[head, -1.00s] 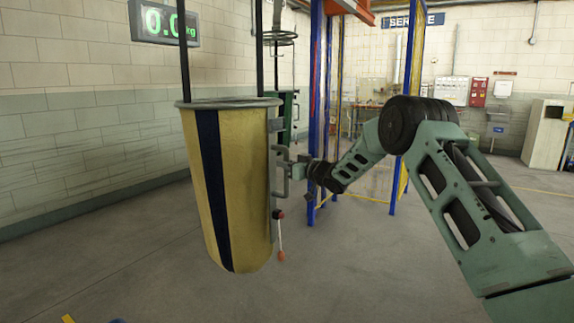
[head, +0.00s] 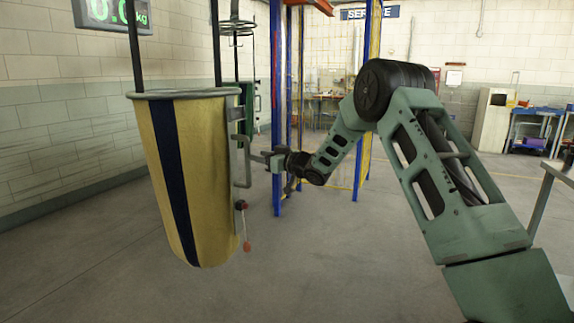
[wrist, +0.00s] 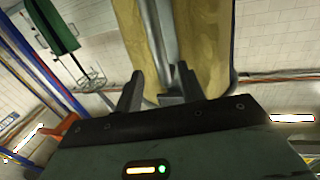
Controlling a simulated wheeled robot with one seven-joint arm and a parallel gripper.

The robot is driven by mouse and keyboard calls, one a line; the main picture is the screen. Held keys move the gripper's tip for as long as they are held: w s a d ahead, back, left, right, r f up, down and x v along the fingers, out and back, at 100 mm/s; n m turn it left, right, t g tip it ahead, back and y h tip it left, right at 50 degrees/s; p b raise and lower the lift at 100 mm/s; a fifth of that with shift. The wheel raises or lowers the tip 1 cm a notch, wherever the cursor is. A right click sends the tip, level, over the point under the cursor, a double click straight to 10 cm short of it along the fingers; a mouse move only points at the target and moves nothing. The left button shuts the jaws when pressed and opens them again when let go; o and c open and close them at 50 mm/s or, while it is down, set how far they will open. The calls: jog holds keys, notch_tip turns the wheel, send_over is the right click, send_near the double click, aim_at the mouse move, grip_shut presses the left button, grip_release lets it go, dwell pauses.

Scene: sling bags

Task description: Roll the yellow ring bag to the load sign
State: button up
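The yellow ring bag (head: 212,185) hangs upright from dark rods at the left of the head view. It is a tall yellow sack with a dark blue stripe and a grey top ring. A grey handle (head: 236,165) stands on its right side. My gripper (head: 266,159) is at the handle, right of the bag. In the wrist view its two fingers (wrist: 160,92) stand apart, with a grey upright bar and yellow cloth beyond them. Whether they touch the bar is unclear. A black display (head: 115,13) with green digits and "kg", possibly the load sign, is cut off on the wall.
Blue posts (head: 277,120) with yellow mesh stand behind my gripper. A green hanging bag (head: 245,105) shows behind the yellow one. A metal rail (head: 545,190) is at the right edge. The grey floor (head: 330,260) ahead is clear.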

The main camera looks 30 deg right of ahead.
jog(key=b+v, duration=0.1)
jog(key=v, duration=1)
jog(key=shift+a, duration=0.1)
dwell(0.7)
